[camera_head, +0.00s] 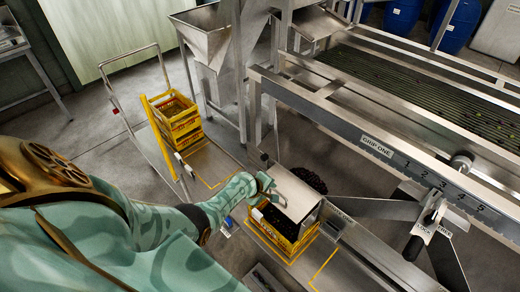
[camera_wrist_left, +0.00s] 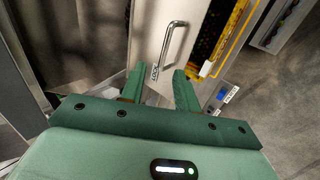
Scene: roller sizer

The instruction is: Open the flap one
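The flap (camera_head: 295,195) is a pale metal panel above a yellow crate (camera_head: 268,234) in the head view. My left gripper (camera_head: 266,186) is at the flap's left edge in the head view. In the left wrist view my left gripper (camera_wrist_left: 160,76) is open, its fingers apart, with the handle beyond the tips and nothing between them. Whether a finger touches the panel I cannot tell. My right gripper is not in view.
Dark small fruit (camera_head: 305,180) shows behind the flap. Stacked yellow crates (camera_head: 178,122) stand on a cart (camera_head: 205,165) at left. The roller sizer's rail (camera_head: 400,160) with a "GRIP ONE" label and numbered scale, and a lock lever (camera_head: 430,222), are at right.

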